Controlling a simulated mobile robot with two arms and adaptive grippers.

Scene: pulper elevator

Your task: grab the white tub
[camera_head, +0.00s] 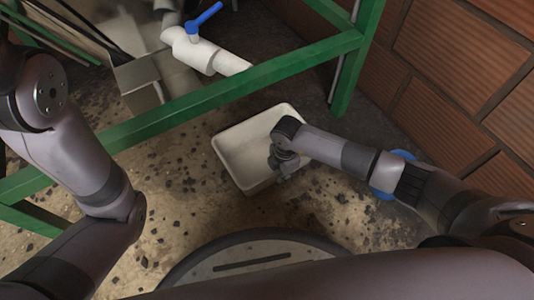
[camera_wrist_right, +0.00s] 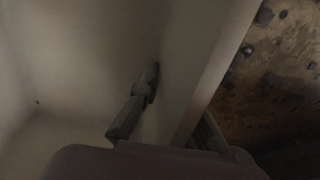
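The white tub (camera_head: 238,150) is an open rectangular container on the dirty floor near the middle of the head view. My right gripper (camera_head: 281,166) reaches down at its right front wall. In the right wrist view one finger (camera_wrist_right: 138,102) is inside the tub, close to the inner face of the wall (camera_wrist_right: 190,75). A part of the other finger (camera_wrist_right: 208,132) shows on the outer side of the rim, so the wall lies between them. Whether the fingers press on the wall is not clear. My left arm shows at the left; its gripper is out of view.
A green metal frame (camera_head: 215,98) crosses behind the tub, with a post (camera_head: 352,72) at the right. A white pipe with a blue valve handle (camera_head: 205,17) is behind it. A brick wall (camera_head: 455,65) stands at the right. A round dark object (camera_head: 260,262) is in front.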

